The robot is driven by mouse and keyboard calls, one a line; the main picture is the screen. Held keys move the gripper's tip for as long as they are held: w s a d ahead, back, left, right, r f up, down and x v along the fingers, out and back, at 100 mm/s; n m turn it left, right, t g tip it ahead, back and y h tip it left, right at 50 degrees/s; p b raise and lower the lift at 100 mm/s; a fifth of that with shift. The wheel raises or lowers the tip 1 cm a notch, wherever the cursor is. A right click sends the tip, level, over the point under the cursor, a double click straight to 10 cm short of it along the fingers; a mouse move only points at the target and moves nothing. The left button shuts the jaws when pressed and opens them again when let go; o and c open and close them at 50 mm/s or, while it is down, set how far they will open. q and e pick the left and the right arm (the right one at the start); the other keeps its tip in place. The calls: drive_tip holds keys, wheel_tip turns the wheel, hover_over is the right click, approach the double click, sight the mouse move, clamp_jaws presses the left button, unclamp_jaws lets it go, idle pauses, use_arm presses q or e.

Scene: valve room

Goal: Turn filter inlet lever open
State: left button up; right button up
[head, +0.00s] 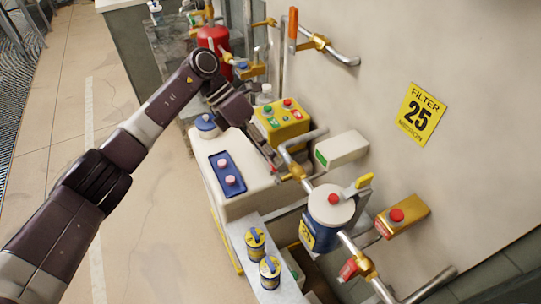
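The filter (330,205) has a pale lid with a red knob and a blue body, set in a pipe run along the wall. A brass valve (297,172) sits on the pipe on its upper-left side; a small lever seems to stick out left from it, partly hidden by my gripper. Another brass valve with a red handle (349,268) sits on the filter's lower-right side. No label shows which is the inlet. My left gripper (273,162) is at the upper-left valve, its fingers small and dark; I cannot tell whether they touch or grip the lever. My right gripper is not in view.
A yellow-handled part (359,185) stands beside the filter lid. A white cabinet with a blue tray (226,173) and a yellow button box (281,121) are close to my gripper. Two small cans (270,272) stand on a ledge. The floor at left is clear.

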use_arm(q)
drive_tip(key=o, duration=0.5)
drive_tip(key=v, duration=1.2)
